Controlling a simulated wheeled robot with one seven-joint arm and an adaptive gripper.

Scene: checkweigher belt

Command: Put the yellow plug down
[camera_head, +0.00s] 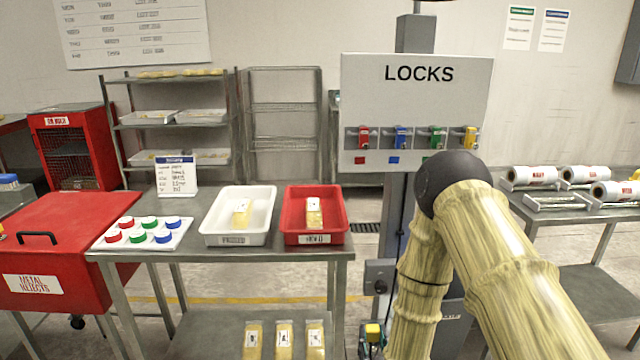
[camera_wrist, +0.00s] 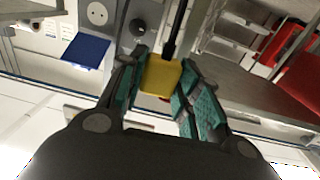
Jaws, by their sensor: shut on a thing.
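The yellow plug (camera_wrist: 161,76) sits between the two green-padded fingers of my gripper (camera_wrist: 164,62) in the wrist view. The fingers are shut on it, and a black cable runs up from it. In the head view the yellow plug (camera_head: 373,331) shows small at the bottom, low beside the grey post. My gripper (camera_head: 372,345) is partly cut off there by the lower frame edge. The plug is held in the air in front of the post, to the right of the steel table.
A steel table (camera_head: 270,246) carries a white tray (camera_head: 210,227), a red tray (camera_head: 290,228) and a board of colored caps (camera_head: 145,235). A LOCKS panel (camera_head: 415,105) tops the post. A grey socket box (camera_head: 380,277) is on the post. A side table (camera_head: 560,222) with rolls stands right.

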